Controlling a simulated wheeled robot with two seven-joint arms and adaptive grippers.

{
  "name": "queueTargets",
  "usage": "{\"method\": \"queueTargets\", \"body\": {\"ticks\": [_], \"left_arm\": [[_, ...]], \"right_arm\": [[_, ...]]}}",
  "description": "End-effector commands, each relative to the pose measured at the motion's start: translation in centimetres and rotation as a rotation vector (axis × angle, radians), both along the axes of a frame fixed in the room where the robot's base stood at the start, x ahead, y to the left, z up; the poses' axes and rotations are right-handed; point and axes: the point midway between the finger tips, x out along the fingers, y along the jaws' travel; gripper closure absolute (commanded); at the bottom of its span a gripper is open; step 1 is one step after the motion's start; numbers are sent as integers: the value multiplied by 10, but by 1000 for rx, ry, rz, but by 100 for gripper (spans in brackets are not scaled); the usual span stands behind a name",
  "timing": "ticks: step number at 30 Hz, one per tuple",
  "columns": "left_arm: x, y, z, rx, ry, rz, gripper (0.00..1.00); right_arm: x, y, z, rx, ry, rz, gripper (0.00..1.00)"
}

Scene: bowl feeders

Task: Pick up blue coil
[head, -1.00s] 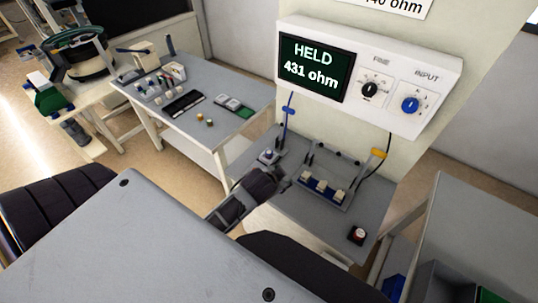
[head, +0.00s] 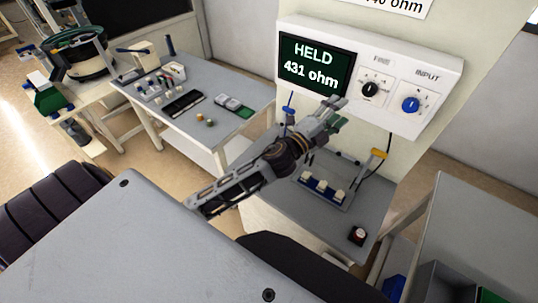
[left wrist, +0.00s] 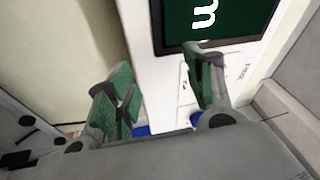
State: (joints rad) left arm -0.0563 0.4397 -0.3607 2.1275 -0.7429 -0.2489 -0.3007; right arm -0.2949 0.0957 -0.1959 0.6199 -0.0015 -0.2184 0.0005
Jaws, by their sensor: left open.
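My left gripper (head: 332,112) is raised in front of the white meter panel in the head view, above the test bench. In the left wrist view its green-padded fingers (left wrist: 163,88) are spread apart, with nothing between the pads. I cannot make out a blue coil for certain in any view. The bench spot beside the blue-handled lever (head: 288,107) is hidden behind my left forearm. A small patch of blue (left wrist: 141,130) shows past the fingers in the left wrist view, too cut off to identify. My right gripper is not in view.
The meter panel (head: 441,75) reads HELD 431 ohm and stands close behind the gripper. A blue strip with cream blocks (head: 322,189) and a dark round part (head: 357,235) are on the test bench (head: 350,218). A side table (head: 235,90) holds small parts and trays.

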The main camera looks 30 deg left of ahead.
Motion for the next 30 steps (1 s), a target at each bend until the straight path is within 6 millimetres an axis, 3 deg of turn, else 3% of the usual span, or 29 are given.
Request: {"method": "queueTargets", "body": {"ticks": [7, 16, 23, 30], "left_arm": [[-5, -36, 27, 201, -185, -139, 47], [-19, -74, 38, 449, -383, -305, 47], [-34, -98, 31, 667, -528, -449, 47], [-48, -112, 6, 933, -669, -625, 47]], "right_arm": [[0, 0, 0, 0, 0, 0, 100], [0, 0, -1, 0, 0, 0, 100], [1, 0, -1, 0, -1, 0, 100], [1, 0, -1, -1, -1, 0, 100]]}}
